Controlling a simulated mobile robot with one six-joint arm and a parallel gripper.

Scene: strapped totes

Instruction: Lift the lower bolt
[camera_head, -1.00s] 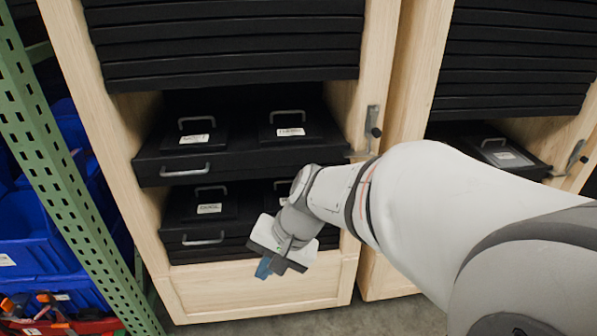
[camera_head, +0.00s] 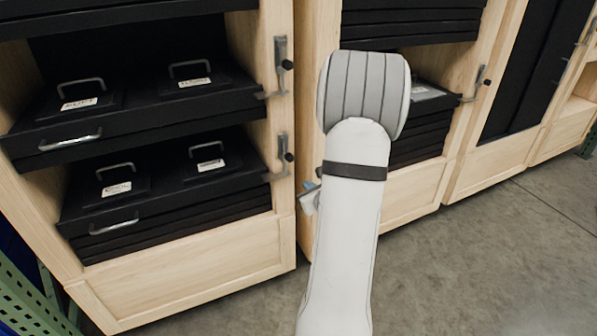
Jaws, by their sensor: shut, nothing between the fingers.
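The lower bolt (camera_head: 282,155) is a grey metal latch with a black knob on the right post of the left wooden cabinet, beside the lower drawer. The upper bolt (camera_head: 281,66), of the same kind, is higher on that post. My gripper (camera_head: 307,194) shows only as a small blue and grey part at the left edge of my arm, right of and slightly below the lower bolt. It appears apart from the bolt and is shut and empty. My arm hides most of the gripper.
The upper drawer (camera_head: 130,122) and lower drawer (camera_head: 150,206) hold black lidded cases with handles. My arm covers part of the neighbouring cabinet, which has another latch (camera_head: 480,84). Concrete floor (camera_head: 470,265) is open at lower right.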

